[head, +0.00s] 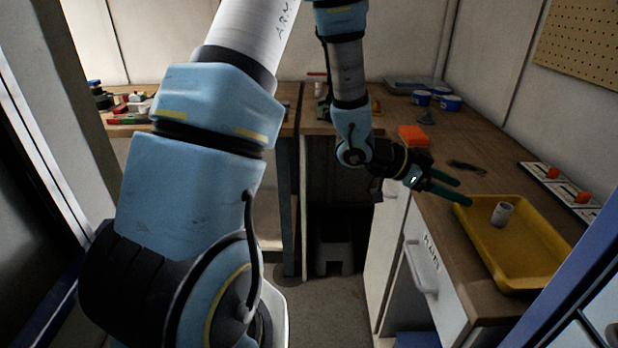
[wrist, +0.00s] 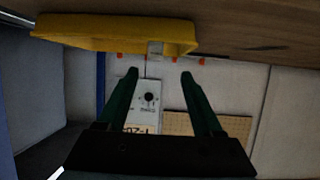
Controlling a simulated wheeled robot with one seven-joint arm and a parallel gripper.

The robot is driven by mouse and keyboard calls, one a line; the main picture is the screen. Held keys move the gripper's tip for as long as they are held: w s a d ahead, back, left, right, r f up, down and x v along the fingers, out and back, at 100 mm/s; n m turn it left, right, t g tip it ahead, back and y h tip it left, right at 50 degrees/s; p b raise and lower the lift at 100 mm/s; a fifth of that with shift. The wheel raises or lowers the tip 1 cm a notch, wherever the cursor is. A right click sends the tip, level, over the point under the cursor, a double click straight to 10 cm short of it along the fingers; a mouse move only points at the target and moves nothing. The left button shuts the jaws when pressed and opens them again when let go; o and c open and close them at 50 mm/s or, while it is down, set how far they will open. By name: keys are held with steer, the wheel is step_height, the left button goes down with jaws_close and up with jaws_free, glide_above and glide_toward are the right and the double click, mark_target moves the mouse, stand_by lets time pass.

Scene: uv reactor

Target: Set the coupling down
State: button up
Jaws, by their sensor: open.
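The coupling (head: 502,214) is a short, pale grey cylinder. It stands in the yellow tray (head: 484,249), toward the tray's far side, and looks slightly tilted in the head view. In the wrist view the coupling (wrist: 155,48) shows small at the edge of the yellow tray (wrist: 90,34). My gripper (head: 464,191) is open and empty at the tray's far left corner, to the left of the coupling and apart from it. In the wrist view my gripper (wrist: 160,75) has its two green fingers spread, with nothing between them.
The tray sits on a wooden counter (head: 480,184). An orange block (head: 413,136), blue tubs (head: 450,102) and a dark thing (head: 467,166) lie farther back. White panels with orange parts (head: 553,174) line the right side. A blue frame (head: 575,285) stands at front right.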

steer(key=w+a+n+t+y, duration=0.4)
steer(key=w+a, duration=0.3)
steer(key=a, duration=0.3)
steer(key=w+a+n+t+y, duration=0.35)
steer(key=w+a, duration=0.25)
steer(key=a, duration=0.4)
steer(key=s+a+r+n+g+y, duration=0.1)
steer(key=s+a+n+g+y, duration=0.1)
steer(key=s+a+n, duration=0.3)
steer(key=s+a+r+n+g+y, duration=0.1)
steer(key=s+a+n, duration=0.4)
steer(key=a, duration=0.8)
steer(key=s+g+y, duration=0.1)
steer(key=y, duration=0.1)
steer(key=shift+s+y, duration=0.35)
steer(key=shift+s, duration=0.05)
steer(key=shift+n+g, duration=0.25)
